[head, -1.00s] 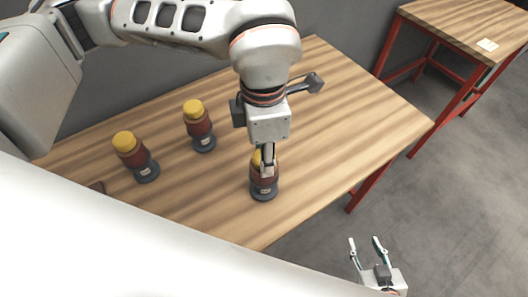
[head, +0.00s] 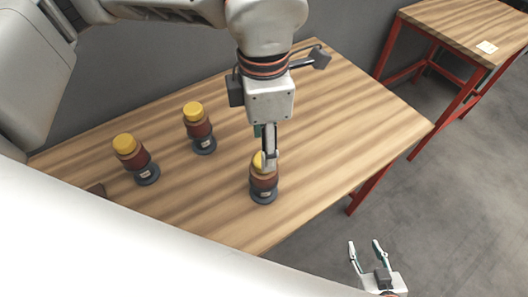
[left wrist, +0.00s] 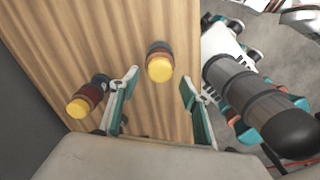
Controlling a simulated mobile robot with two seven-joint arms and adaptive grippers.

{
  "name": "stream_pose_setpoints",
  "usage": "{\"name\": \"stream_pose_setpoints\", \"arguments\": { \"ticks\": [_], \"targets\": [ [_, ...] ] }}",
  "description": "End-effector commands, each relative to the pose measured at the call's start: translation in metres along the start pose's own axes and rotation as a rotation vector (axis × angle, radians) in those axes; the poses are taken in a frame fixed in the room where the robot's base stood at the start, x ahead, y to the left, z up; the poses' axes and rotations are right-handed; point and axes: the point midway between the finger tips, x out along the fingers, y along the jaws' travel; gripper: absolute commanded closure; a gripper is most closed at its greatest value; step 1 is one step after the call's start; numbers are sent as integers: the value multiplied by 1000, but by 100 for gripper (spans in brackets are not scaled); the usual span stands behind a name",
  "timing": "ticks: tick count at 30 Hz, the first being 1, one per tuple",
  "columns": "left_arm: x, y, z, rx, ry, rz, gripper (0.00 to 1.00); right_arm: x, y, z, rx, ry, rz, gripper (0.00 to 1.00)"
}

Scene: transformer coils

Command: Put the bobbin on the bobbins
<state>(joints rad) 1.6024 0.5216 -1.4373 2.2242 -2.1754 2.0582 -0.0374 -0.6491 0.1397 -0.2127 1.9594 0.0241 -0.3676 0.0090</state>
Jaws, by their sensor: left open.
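Three upright bobbins stand on the wooden table, each with a yellow top, red-brown winding and dark base with a pale label. One is at the left (head: 136,160), one in the middle (head: 199,129), one nearer the front edge (head: 264,187). My left gripper (head: 269,160) points down at the front bobbin, its near finger partly covering it. In the left wrist view my left fingers (left wrist: 160,98) are apart, with a bobbin (left wrist: 159,62) ahead between them; contact cannot be told. Another bobbin (left wrist: 85,100) shows to their left. My right gripper (head: 366,254) is open and empty.
The table (head: 345,110) is clear to the right of the bobbins. A dark reddish object (head: 97,189) is mostly hidden at the table's left. A second table with red legs (head: 470,30) stands at the back right with a pale tag on it.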

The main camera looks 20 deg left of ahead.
Motion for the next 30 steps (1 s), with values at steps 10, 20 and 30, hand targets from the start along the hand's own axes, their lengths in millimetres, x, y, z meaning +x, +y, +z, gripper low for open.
{"name": "stream_pose_setpoints", "arguments": {
  "ticks": [10, 20, 30],
  "targets": [
    [-59, 0, 0, 0, -1, 2, 53, 0, 0, -1, 0, 2, 0, 60],
    [-69, 0, 0, -1, 1, -1, 53, 0, 1, -3, 0, 4, 1, 60],
    [-69, 0, 0, 0, 0, 0, 53, 0, 1, -3, 0, 5, 1, 60]
  ]
}}
